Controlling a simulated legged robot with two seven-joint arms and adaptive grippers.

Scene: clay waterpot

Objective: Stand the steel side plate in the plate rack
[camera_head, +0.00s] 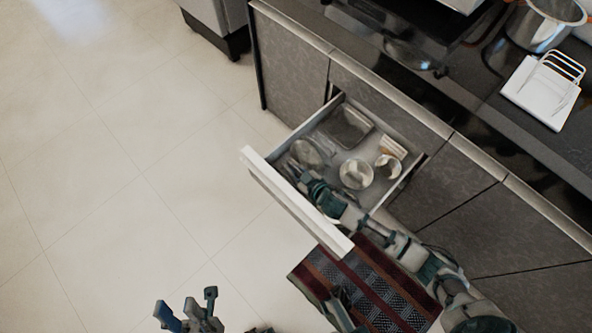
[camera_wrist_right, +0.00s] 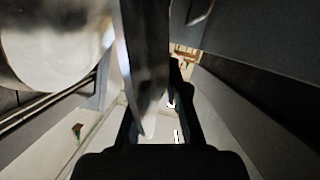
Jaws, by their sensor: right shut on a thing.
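The steel side plate (camera_head: 307,151) is in the open drawer's left part in the head view. My right gripper (camera_head: 297,167) reaches into the drawer and is shut on it. In the right wrist view the plate (camera_wrist_right: 146,60) stands edge-on between the dark fingers of my right gripper (camera_wrist_right: 158,115); its lower edge lies between them. The plate rack (camera_head: 541,90), a white base with wire loops, stands on the counter at the upper right, well away from the plate. My left gripper (camera_head: 189,306) is open and empty over the floor at the bottom.
The drawer (camera_head: 298,203) also holds a dark tray (camera_head: 346,126), a round metal container (camera_head: 357,173) and a smaller cup (camera_head: 388,166). A steel pot (camera_head: 545,22) stands behind the rack. A striped rug (camera_head: 365,283) lies below the drawer. The floor at left is clear.

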